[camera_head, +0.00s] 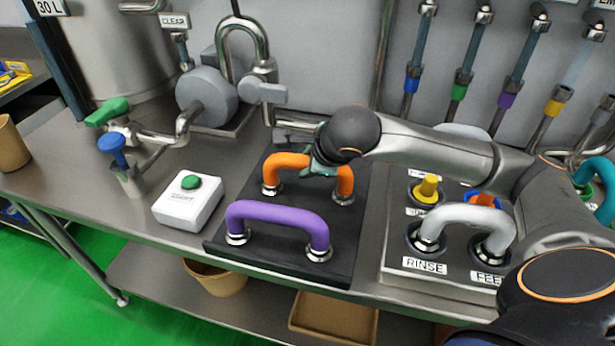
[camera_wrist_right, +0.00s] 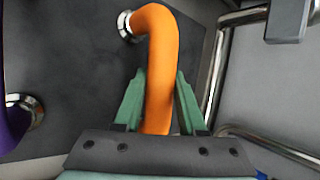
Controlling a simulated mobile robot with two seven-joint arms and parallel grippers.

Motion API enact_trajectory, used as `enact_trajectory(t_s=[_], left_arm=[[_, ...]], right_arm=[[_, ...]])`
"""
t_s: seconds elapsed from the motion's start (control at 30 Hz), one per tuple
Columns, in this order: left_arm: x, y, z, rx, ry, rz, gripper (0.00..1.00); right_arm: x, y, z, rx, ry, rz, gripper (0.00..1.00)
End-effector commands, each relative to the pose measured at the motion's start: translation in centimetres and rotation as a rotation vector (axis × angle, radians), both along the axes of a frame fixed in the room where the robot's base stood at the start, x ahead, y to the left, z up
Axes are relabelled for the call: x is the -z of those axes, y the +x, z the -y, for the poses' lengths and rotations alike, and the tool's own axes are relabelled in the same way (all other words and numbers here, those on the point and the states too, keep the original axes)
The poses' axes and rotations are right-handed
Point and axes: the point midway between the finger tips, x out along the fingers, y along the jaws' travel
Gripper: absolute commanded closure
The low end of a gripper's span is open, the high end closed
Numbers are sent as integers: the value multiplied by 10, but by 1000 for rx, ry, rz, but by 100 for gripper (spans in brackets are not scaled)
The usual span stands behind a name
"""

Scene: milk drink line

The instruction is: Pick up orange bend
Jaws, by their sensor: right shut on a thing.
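The orange bend (camera_head: 288,160) is a U-shaped pipe standing with its two ends in steel rings on a black board (camera_head: 333,260). My right gripper (camera_head: 320,166) comes down from behind on its top bar, right of its middle. In the right wrist view the green fingers of my right gripper (camera_wrist_right: 160,104) are shut on the orange bend (camera_wrist_right: 161,60), one on each side. One end of the bend meets its ring there; the other end is hidden. My left gripper is not in view.
A purple bend (camera_head: 275,215) stands in front on the same board. A white box with a green button (camera_head: 188,203) is to the left. A grey bend (camera_head: 465,215) stands on the RINSE and FEED panel at right. Pipes and valves line the back.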

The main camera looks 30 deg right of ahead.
Motion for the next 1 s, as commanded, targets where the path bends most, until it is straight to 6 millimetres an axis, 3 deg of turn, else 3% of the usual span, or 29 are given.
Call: enact_trajectory(t_s=[0.03,0.23,1.0], left_arm=[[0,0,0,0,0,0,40],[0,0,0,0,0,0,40],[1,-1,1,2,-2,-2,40]], right_arm=[[0,0,0,0,0,0,78],[0,0,0,0,0,-1,100],[0,0,0,-1,0,-1,100]])
